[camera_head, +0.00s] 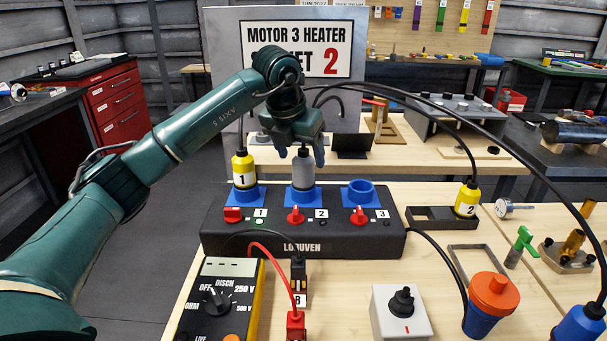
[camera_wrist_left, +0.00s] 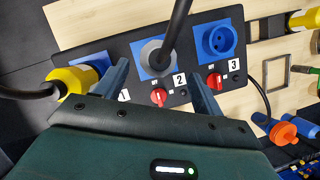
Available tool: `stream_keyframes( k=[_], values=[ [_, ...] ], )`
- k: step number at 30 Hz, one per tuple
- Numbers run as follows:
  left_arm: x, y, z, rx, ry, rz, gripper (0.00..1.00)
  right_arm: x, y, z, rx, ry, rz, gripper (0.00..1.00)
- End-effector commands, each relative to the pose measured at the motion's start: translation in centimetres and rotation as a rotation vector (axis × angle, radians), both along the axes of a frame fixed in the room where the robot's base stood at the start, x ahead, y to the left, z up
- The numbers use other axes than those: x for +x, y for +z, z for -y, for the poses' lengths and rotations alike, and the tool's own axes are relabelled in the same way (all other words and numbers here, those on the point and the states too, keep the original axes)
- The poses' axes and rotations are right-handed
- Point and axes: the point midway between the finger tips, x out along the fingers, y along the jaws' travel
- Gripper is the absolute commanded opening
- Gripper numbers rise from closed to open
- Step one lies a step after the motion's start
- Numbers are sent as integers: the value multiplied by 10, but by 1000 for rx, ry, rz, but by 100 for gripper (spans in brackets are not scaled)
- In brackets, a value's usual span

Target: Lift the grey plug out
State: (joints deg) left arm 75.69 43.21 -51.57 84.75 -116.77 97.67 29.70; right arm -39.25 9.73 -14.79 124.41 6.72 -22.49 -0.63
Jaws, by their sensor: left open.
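The grey plug (camera_head: 303,171) stands upright in the blue socket 2 (camera_head: 303,194), the middle one of the black socket box (camera_head: 300,236). My left gripper (camera_head: 303,153) points down at the plug's top, with its fingers apart. In the left wrist view the plug (camera_wrist_left: 156,55) and its dark cable lie between and beyond the open fingers (camera_wrist_left: 160,88). I cannot tell whether the fingers touch it. My right gripper is not in view.
A yellow plug 1 (camera_head: 244,169) stands in the left socket, close to my left gripper. Socket 3 (camera_head: 361,192) is empty. Yellow plug 2 (camera_head: 467,200) stands in a dark holder at the right. A meter (camera_head: 218,300) stands in front. Black cables arch over the bench.

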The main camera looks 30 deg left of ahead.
Motion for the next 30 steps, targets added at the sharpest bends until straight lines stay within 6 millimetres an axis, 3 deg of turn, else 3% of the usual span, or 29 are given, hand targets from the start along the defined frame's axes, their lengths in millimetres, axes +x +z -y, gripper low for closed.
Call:
stream_keyframes(
  k=[12, 22, 30],
  values=[
    [19, -44, -4, -2, -2, -2, 69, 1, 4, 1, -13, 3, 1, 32],
    [22, -51, -4, -1, -3, 1, 69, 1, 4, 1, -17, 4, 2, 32],
    [22, -51, -4, -1, -3, 1, 46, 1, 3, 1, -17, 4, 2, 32]
  ],
)
